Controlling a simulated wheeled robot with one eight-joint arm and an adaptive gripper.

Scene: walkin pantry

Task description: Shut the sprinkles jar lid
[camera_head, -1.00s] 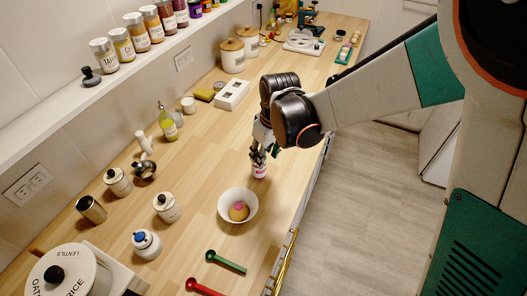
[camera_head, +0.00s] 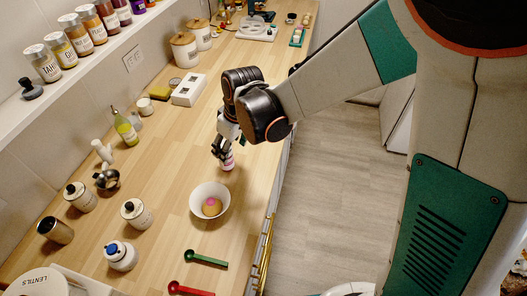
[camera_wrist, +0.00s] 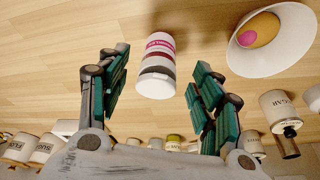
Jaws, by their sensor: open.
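The sprinkles jar (camera_head: 227,163) is small and white with a pink label. It stands on the wooden counter just behind a white bowl, partly hidden by my gripper (camera_head: 222,150) in the head view. In the wrist view the jar (camera_wrist: 157,62) lies between the two spread green-padded fingers of my gripper (camera_wrist: 160,85), with a gap on each side. My gripper is open and holds nothing. The jar's white end faces the wrist camera; I cannot tell how its lid sits.
The white bowl (camera_head: 196,208) with a tan and pink item is close in front of the jar. Lidded jars (camera_head: 136,213) and a blue-topped jar (camera_head: 121,256) stand to the left. Green (camera_head: 207,259) and red spoons lie in front. The counter left of the jar is clear.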

